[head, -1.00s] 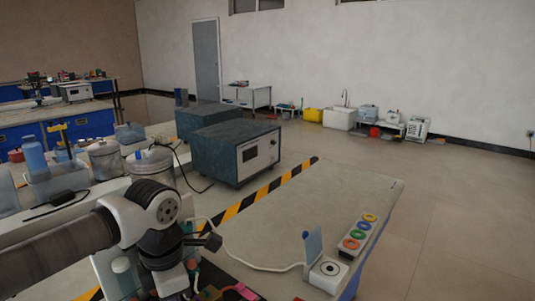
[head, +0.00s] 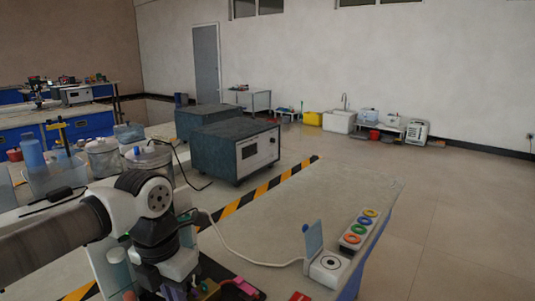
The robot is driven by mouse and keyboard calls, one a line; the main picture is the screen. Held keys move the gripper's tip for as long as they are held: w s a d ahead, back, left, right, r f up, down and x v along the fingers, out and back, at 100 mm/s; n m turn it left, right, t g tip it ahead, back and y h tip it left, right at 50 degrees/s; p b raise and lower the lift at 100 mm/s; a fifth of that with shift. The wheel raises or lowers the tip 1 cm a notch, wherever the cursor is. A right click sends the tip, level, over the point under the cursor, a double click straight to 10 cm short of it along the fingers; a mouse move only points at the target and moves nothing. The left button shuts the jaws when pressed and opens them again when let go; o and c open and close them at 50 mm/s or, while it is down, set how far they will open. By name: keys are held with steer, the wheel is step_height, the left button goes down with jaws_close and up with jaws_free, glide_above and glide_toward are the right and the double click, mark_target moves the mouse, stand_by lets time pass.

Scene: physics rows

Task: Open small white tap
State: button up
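I cannot pick out a small white tap with certainty. By the far wall a tall thin faucet (head: 345,100) rises from a white sink (head: 338,121). To its right is a smaller white basin-like thing (head: 393,119), too small to tell whether it bears a tap. My arm fills the lower left, over the near bench. Its fingers do not show, so I cannot see whether they are open or shut. The faucet is far across the room from my arm.
Open floor (head: 465,215) lies to the right, towards the far wall.

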steer(key=shift+s+a+r+y, duration=0.15)
steer(key=shift+a+r+y, duration=0.15)
steer(key=shift+r+y, duration=0.15)
steer(key=shift+w+a+r+p, duration=0.1)
steer(key=shift+w+r+p, duration=0.1)
steer(key=shift+r+p, duration=0.6)
step_height(320, 180, up, 5)
steer(key=p, duration=0.3)
steer(key=shift+r, duration=0.15)
step_height(320, 180, down, 7)
steer(key=b, duration=0.4)
